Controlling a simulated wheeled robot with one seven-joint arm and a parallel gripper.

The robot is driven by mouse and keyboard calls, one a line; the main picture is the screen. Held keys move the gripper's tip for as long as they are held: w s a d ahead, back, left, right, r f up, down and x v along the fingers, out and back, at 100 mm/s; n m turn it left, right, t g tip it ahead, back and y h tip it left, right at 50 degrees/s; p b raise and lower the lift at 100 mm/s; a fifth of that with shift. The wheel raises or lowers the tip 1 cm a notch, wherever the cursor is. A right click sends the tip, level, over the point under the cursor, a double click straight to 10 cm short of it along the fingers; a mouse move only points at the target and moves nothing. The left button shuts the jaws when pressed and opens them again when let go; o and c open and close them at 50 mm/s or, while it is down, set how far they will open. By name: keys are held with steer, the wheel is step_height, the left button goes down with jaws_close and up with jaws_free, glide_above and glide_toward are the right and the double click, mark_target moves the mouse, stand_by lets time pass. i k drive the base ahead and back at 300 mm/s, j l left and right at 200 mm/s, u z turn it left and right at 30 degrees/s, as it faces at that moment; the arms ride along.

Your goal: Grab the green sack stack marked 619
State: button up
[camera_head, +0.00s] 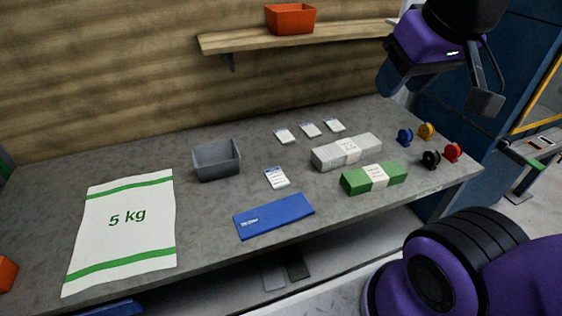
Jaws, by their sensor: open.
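A green stack with a white paper band (388,177) lies near the front edge of the grey table, right of the middle. The print on its band is too small to read, so I cannot confirm 619. My gripper (436,92) is at the upper right, open and empty, with its two dark fingers spread apart. It is held above the table's right end, well clear of the green stack. Nothing hides the green stack.
A white banded stack (347,151) lies just behind the green one. Colored round items (431,158) stand to the right. A blue folded pack (274,215), grey bin (217,160) and 5 kg sack (121,230) lie left. A shelf (300,38) overhangs the back.

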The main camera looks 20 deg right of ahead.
mark_target(377, 177)
steer(key=z, duration=0.75)
